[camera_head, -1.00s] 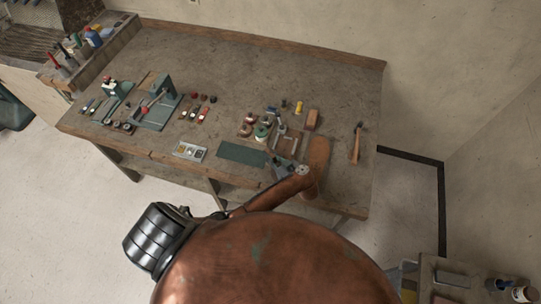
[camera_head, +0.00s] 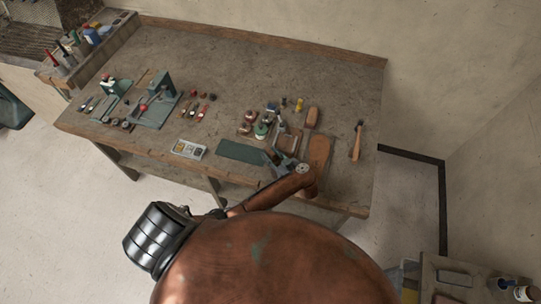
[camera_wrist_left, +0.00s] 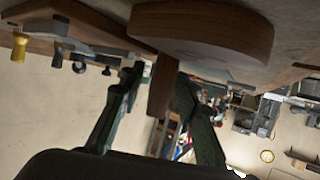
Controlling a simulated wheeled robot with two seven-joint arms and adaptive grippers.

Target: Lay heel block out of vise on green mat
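The heel block is a brown rounded wooden slab with a peg. It fills the top of the left wrist view (camera_wrist_left: 205,32) and shows small in the head view (camera_head: 289,142). My left gripper (camera_wrist_left: 160,85) has its two dark green fingers on either side of the peg and appears shut on it. In the head view my left gripper (camera_head: 276,160) is just right of the green mat (camera_head: 238,151), which lies bare at the bench's front. The vise is partly hidden behind the block and cannot be clearly made out. My right gripper is out of view.
A grey tray (camera_head: 189,149) lies left of the mat. A brown rounded board (camera_head: 319,151) and a hammer (camera_head: 357,142) lie to the right. Small pots (camera_head: 261,130) stand close behind the mat.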

